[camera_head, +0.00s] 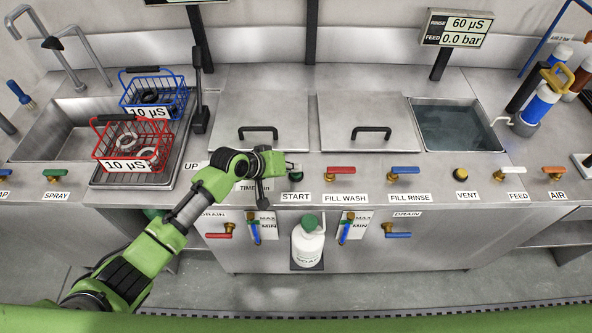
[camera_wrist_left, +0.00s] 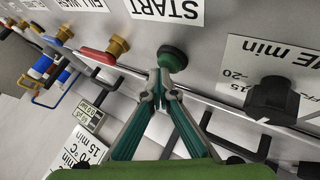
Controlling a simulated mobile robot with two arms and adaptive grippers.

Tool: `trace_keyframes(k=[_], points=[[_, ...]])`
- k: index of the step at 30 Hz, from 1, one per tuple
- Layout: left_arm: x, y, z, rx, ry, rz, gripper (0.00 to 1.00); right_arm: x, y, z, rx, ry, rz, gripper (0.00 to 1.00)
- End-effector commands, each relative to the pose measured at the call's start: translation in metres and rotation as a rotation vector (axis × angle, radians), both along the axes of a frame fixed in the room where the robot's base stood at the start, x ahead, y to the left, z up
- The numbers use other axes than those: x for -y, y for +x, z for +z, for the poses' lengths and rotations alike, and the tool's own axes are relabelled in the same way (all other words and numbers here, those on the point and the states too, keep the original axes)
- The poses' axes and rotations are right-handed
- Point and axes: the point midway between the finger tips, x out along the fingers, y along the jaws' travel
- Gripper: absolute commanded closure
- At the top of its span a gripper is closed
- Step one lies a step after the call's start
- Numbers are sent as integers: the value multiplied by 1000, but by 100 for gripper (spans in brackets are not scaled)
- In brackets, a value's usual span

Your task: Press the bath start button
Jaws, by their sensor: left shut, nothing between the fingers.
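The start button is a dark green round knob (camera_wrist_left: 172,58) near the START label (camera_wrist_left: 167,9) in the left wrist view. In the head view the START label (camera_head: 296,197) is on the bench front, and the button is mostly hidden by my gripper. My left gripper (camera_head: 291,166) is shut and empty, reaching in from the left above that label. In the left wrist view its closed fingertips (camera_wrist_left: 158,76) are right at the button's lower-left edge; I cannot tell whether they touch it. My right gripper is not in view.
A red FILL WASH valve (camera_head: 341,170) is to the right, and a blue FILL RINSE valve (camera_head: 404,171) beyond it. A black timer knob (camera_wrist_left: 272,98) sits beside the button. Two lidded baths (camera_head: 260,90) lie behind. A soap bottle (camera_head: 308,240) hangs below.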

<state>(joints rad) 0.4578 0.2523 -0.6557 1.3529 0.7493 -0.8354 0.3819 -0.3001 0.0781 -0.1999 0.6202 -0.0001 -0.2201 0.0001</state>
Motion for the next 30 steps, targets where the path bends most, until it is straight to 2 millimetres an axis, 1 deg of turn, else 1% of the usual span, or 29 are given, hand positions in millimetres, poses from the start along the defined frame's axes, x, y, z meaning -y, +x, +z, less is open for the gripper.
trace_keyframes(k=[1, 5, 17, 20, 30], points=[[0, -1, 6, -1, 1, 0, 100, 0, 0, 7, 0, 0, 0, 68], [0, 0, 12, -1, 0, -1, 100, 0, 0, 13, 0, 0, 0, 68], [0, 0, 14, 1, 0, 1, 100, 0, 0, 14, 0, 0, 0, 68], [0, 0, 21, 1, 0, 1, 100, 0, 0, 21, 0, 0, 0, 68], [0, 0, 56, 1, 0, 1, 100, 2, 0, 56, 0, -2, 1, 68]])
